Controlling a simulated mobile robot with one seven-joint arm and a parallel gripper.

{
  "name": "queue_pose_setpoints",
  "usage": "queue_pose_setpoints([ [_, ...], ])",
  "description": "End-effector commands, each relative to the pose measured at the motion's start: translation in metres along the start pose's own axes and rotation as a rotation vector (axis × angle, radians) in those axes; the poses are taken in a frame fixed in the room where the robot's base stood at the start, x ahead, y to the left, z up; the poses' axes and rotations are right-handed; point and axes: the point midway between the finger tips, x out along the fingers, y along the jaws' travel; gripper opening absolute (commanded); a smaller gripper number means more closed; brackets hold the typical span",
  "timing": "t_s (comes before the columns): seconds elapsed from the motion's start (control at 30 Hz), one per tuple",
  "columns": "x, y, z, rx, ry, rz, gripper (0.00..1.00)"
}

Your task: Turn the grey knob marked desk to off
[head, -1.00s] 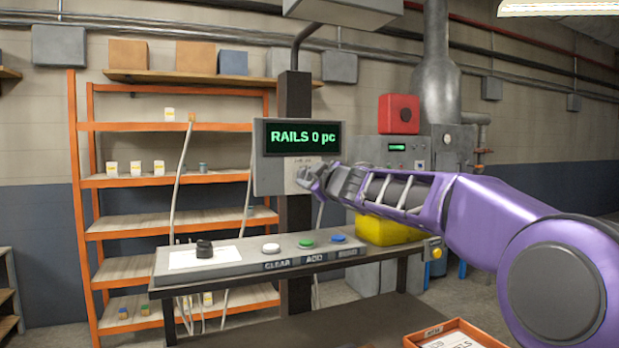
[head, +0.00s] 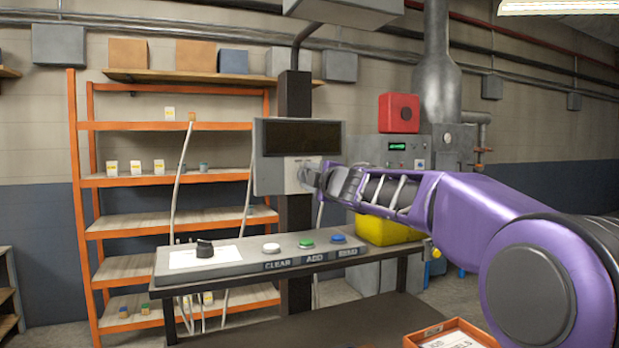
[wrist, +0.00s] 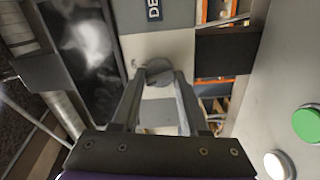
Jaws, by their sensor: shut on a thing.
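The grey knob (wrist: 159,70) is on a pale panel in the wrist view, beside a dark label (wrist: 153,8) of which only "DE" shows. My gripper (wrist: 160,78) is shut on the knob, with one finger on each side of it. In the head view my gripper (head: 311,175) is at the lower right of the panel (head: 274,178) under the display, and it covers the knob there. The display (head: 300,137) is dark. The knob's pointer and its off mark cannot be made out.
A yellow bin (head: 385,231) stands behind my arm. An orange tray (head: 462,333) is at the lower right.

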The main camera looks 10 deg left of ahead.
Motion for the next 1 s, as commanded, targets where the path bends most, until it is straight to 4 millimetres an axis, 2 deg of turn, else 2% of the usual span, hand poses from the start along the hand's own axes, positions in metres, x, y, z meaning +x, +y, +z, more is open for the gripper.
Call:
queue_pose_setpoints([
  [0.3, -0.0001, 0.0009, -0.0002, -0.125, 0.000, 0.002, 0.00],
  [0.83, -0.0001, 0.0010, -0.0004, -0.150, 0.001, 0.002, 0.00],
  [0.87, -0.0002, 0.0010, -0.0004, -0.150, 0.001, 0.002, 0.47],
  [1.0, -0.0001, 0.0007, -0.0003, -0.149, 0.000, 0.001, 0.73],
])
